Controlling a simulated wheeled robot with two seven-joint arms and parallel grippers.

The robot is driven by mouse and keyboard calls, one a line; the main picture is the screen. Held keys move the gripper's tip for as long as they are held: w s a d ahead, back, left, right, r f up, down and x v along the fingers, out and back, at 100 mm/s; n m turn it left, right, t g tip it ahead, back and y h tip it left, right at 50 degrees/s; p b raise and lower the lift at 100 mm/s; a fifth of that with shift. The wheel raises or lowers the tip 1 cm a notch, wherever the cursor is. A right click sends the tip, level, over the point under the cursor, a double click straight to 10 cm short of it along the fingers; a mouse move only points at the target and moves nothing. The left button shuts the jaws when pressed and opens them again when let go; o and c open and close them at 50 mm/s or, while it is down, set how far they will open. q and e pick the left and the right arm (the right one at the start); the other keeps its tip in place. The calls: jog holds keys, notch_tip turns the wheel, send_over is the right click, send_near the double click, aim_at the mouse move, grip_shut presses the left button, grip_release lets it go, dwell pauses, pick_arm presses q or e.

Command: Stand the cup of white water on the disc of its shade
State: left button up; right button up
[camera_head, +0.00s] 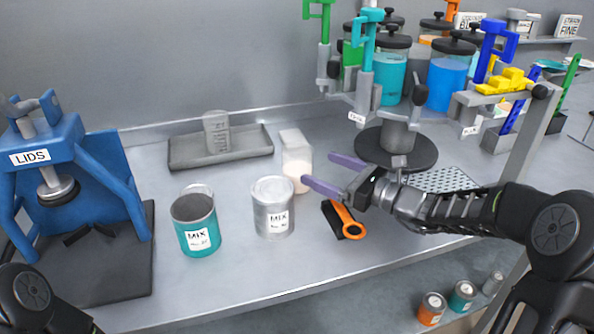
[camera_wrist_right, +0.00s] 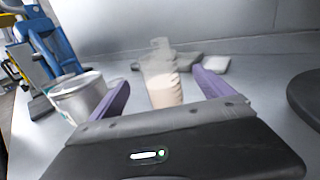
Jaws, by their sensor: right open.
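The clear cup (camera_head: 297,158) with a little cream-white liquid in its bottom stands upright on the grey table. My right gripper (camera_head: 319,171) is open, its purple fingers pointing at the cup from the right. In the right wrist view the cup (camera_wrist_right: 163,88) shows between the two open fingers (camera_wrist_right: 161,77), with space on both sides. In the head view the near fingertip overlaps the cup's lower right edge; I cannot tell whether it touches. I cannot make out a white disc. My left gripper is out of view.
A grey-white MIX can (camera_head: 273,208) stands just left of the cup, a teal MIX can (camera_head: 196,220) farther left. A black brush with an orange handle (camera_head: 345,219) lies under my right gripper. A grey tray (camera_head: 180,158) is behind; the dispenser's dark round base (camera_head: 420,151) is right.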

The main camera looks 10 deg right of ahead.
aim_at(311, 164)
jog(key=x, duration=0.5)
jog(key=shift+w+a, duration=0.25)
jog(key=shift+w, duration=0.05)
jog(key=shift+a+p, duration=0.1)
jog(key=shift+p, duration=0.2)
jog(key=x, duration=0.2)
jog(key=p+x, duration=0.1)
jog(key=x, duration=0.2)
jog(key=shift+f, duration=0.2)
jog(key=shift+c, duration=0.4)
jog(key=c, duration=1.7)
